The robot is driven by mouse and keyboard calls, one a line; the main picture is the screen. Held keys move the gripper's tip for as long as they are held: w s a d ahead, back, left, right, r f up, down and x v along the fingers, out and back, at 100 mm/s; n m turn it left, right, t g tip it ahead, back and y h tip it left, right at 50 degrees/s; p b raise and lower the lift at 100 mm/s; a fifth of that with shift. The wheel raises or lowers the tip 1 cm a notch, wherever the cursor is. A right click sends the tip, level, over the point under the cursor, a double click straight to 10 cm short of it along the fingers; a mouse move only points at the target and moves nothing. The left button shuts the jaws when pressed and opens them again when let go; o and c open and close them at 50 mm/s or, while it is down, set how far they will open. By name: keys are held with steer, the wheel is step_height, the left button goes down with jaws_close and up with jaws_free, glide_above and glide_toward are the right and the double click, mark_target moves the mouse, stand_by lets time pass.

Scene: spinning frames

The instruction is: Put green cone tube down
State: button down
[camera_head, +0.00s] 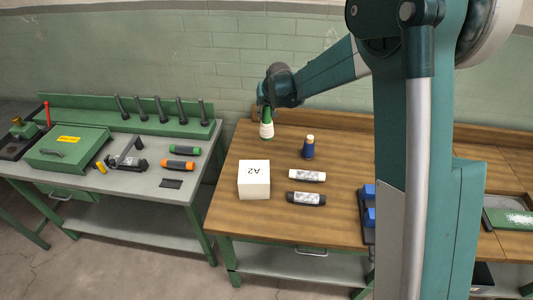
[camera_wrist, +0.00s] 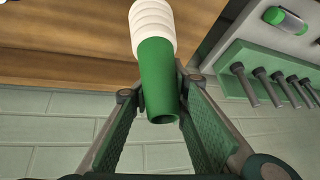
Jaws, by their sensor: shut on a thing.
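The green cone tube (camera_wrist: 158,75) has white yarn wound on its far part, with the bare green open end toward the wrist camera. My gripper (camera_wrist: 160,88) has its two fingers on either side of the green part and is shut on it. In the head view my gripper (camera_head: 265,108) points down near the back left of the wooden table (camera_head: 240,210), with the tube's white yarn (camera_head: 266,130) below it. The tube looks about upright there. I cannot tell whether its lower end touches the table.
A white box marked A2 (camera_head: 254,180), a blue cone tube (camera_head: 308,147), a white tube (camera_head: 307,176) and a black-ended tube (camera_head: 306,199) stand or lie on the wooden table. Blue holders (camera_head: 369,216) are beside my column. A side bench (camera_head: 130,185) holds a peg rack (camera_head: 160,113).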

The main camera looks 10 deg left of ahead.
mark_target(269, 120)
steer(key=shift+f, duration=0.1)
steer(key=shift+f, duration=3)
steer(key=shift+f, duration=2.05)
steer(key=c, duration=2.2)
jaws_free()
steer(key=shift+r+p, duration=0.2)
steer(key=shift+p, duration=0.1)
steer(key=shift+b+v, duration=0.3)
steer(key=shift+v, duration=5.7)
